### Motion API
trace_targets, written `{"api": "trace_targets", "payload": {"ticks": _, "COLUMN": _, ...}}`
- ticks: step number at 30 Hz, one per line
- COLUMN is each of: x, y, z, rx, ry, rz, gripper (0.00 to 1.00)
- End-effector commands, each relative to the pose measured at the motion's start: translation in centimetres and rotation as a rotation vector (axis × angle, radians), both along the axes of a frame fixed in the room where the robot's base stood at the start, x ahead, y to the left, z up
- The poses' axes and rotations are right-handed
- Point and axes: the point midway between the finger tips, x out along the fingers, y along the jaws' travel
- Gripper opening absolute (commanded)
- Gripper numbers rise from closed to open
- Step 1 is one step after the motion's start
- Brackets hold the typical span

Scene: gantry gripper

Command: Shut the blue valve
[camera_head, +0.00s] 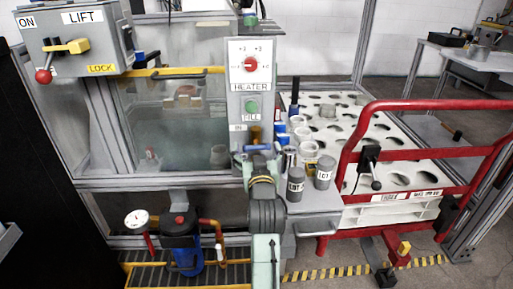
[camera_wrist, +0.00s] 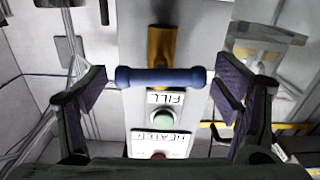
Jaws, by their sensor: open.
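The blue valve handle (camera_head: 257,148) is a short bar on the lower part of the grey control panel, below the FILL button. It lies level, crosswise to its brass body (camera_head: 256,133). In the wrist view the blue handle (camera_wrist: 160,78) spans most of the gap between my fingers, with the brass body (camera_wrist: 161,45) behind it. My gripper (camera_wrist: 158,90) is open, one finger near each end of the bar. No clear contact shows. In the head view my gripper (camera_head: 262,163) is just below the handle, its fingers partly hidden.
The panel carries a green FILL button (camera_head: 251,107) and a red HEATER knob (camera_head: 250,65). A glass-fronted tank (camera_head: 165,120) stands left. Grey labelled canisters (camera_head: 296,184) stand close on the right, beside a white tray with holes (camera_head: 395,150) and a red rail (camera_head: 430,104).

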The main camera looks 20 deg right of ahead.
Motion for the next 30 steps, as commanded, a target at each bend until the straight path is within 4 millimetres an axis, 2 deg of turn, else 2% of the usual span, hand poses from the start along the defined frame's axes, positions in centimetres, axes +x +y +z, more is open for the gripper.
{"api": "trace_targets", "payload": {"ticks": 4, "x": 0.91, "y": -0.20, "z": 0.00, "rx": 0.000, "ry": 0.000, "rz": 0.001, "gripper": 0.83}}
{"api": "trace_targets", "payload": {"ticks": 12, "x": 1.03, "y": -0.23, "z": 0.01, "rx": 0.000, "ry": 0.000, "rz": 0.001, "gripper": 0.83}}
{"api": "trace_targets", "payload": {"ticks": 30, "x": 1.01, "y": -0.22, "z": -0.01, "rx": 0.000, "ry": 0.000, "rz": 0.001, "gripper": 0.44}}
